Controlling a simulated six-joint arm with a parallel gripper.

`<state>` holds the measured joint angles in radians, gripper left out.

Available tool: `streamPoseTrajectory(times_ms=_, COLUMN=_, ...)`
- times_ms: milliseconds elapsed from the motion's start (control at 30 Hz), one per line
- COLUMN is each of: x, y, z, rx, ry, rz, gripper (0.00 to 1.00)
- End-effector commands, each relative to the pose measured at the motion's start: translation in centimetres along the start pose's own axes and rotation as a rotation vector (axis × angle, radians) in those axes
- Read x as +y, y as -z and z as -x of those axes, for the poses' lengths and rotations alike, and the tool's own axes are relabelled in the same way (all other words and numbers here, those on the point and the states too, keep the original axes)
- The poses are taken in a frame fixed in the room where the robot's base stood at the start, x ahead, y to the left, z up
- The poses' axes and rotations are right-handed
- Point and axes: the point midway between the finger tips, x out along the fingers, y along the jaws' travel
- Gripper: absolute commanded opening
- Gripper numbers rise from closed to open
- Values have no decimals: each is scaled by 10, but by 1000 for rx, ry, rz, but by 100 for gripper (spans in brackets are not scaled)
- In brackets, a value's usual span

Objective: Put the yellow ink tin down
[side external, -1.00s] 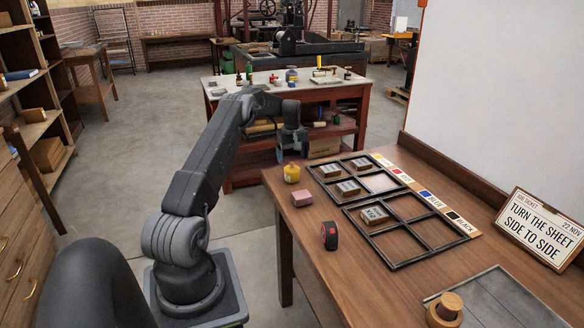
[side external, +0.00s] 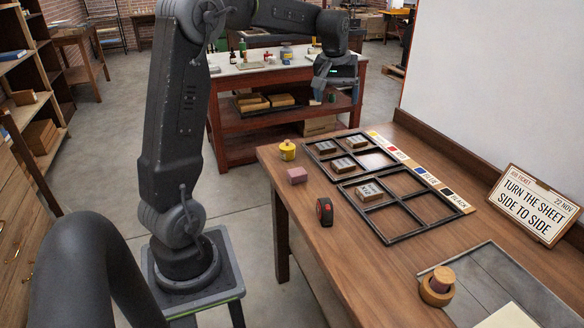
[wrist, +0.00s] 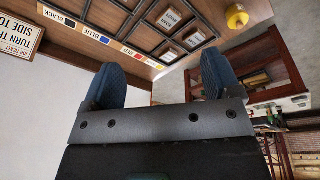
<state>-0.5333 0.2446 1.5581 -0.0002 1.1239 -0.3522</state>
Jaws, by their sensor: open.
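The yellow ink tin (side external: 287,151) stands upright on the wooden table near its far left corner, outside the black-framed racks. It also shows at the top right of the wrist view (wrist: 236,17), clear of both fingers. My gripper (side external: 326,98) is open and empty, raised above and beyond the tin, toward the far edge of the table. In the wrist view its two dark fingers (wrist: 163,82) stand apart with nothing between them.
The racks (side external: 352,166) hold several labelled blocks beside a color strip (side external: 421,173). A job ticket sign (side external: 538,205) stands right.

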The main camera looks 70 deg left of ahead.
Motion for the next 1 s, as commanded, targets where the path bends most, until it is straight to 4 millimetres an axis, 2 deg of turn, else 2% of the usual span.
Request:
streamPoseTrajectory(times_ms=33, x=12, y=-30, z=18, rx=22, ry=-19, rz=-76, gripper=83)
streamPoseTrajectory(times_ms=200, x=29, y=-124, z=54, rx=86, ry=-80, rz=-317, gripper=83)
streamPoseTrajectory(times_ms=300, x=27, y=-180, z=65, rx=124, ry=-118, rz=-459, gripper=83)
streamPoseTrajectory(times_ms=400, x=18, y=-231, z=68, rx=162, ry=-157, rz=-592, gripper=83)
streamPoseTrajectory(times_ms=500, x=6, y=-271, z=64, rx=195, ry=-190, rz=-703, gripper=83)
streamPoseTrajectory(times_ms=600, x=-5, y=-299, z=57, rx=219, ry=-214, rz=-785, gripper=83)
streamPoseTrajectory(times_ms=700, x=-12, y=-314, z=52, rx=234, ry=-229, rz=-833, gripper=83)
streamPoseTrajectory(times_ms=1000, x=-15, y=-321, z=49, rx=239, ry=-234, rz=-854, gripper=83)
